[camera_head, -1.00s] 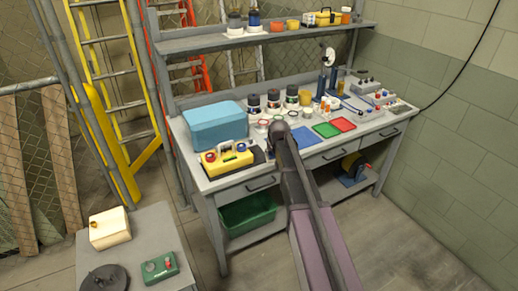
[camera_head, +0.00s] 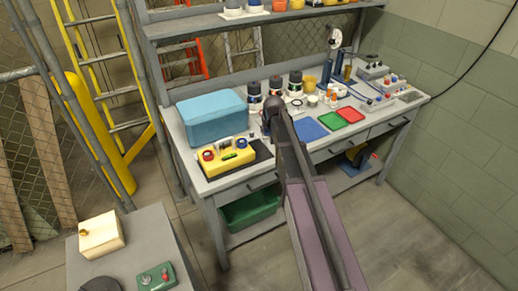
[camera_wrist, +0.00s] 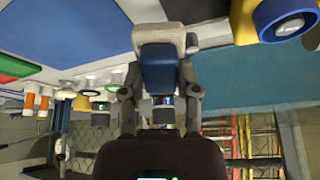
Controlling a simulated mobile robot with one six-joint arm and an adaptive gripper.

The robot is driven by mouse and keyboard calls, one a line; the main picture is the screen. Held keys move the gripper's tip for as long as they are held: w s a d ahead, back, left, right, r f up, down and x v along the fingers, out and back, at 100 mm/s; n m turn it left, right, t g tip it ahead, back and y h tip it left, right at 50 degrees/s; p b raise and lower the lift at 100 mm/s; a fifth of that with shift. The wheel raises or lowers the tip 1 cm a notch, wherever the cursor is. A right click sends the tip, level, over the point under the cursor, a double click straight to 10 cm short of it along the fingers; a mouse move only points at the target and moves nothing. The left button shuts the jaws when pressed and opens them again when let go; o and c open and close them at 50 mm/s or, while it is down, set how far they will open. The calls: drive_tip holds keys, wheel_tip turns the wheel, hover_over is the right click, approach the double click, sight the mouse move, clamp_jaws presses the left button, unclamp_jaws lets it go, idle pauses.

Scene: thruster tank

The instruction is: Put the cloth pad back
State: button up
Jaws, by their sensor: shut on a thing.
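My gripper (camera_wrist: 160,105) shows in the wrist view with its two dark fingers shut on a pad. The cloth pad (camera_wrist: 161,50) has a pale, woven-looking face and a blue block between the fingers. In the wrist view, which is upside down, it is in the air over the bench, between the blue mat and the yellow caddy. In the head view my arm reaches to the bench's front edge; its links hide the gripper and the pad.
A shelf (camera_head: 190,29) runs above. A low table (camera_head: 160,235) stands front left.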

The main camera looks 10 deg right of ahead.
drive_tip(key=shift+d, duration=0.15)
drive_tip(key=shift+s, duration=0.1)
drive_tip(key=s+a+f+n+g, duration=0.1)
drive_tip(key=s+n+g, duration=0.2)
drive_tip(key=s, duration=1.3)
drive_tip(key=shift+s+a+f+n+g, duration=0.15)
drive_tip(key=shift+a+n+g, duration=0.2)
drive_tip(key=shift+g, duration=0.45)
drive_tip(key=w, duration=0.5)
drive_tip(key=w+a+f, duration=0.1)
drive_tip(key=w, duration=0.3)
drive_tip(key=w+a, duration=0.1)
drive_tip(key=w, duration=0.4)
drive_tip(key=shift+w+a+f+b, duration=0.2)
drive_tip(key=shift+w+a+b, duration=0.1)
drive_tip(key=shift+b, duration=0.1)
drive_tip(key=shift+w+f, duration=0.1)
drive_tip(key=shift+w, duration=0.55)
wheel_tip(320, 180, down, 4)
drive_tip(key=b, duration=0.3)
drive_tip(key=shift+a+r+b, duration=0.1)
drive_tip(key=shift+r+b, duration=0.15)
drive_tip(key=shift+b, duration=0.1)
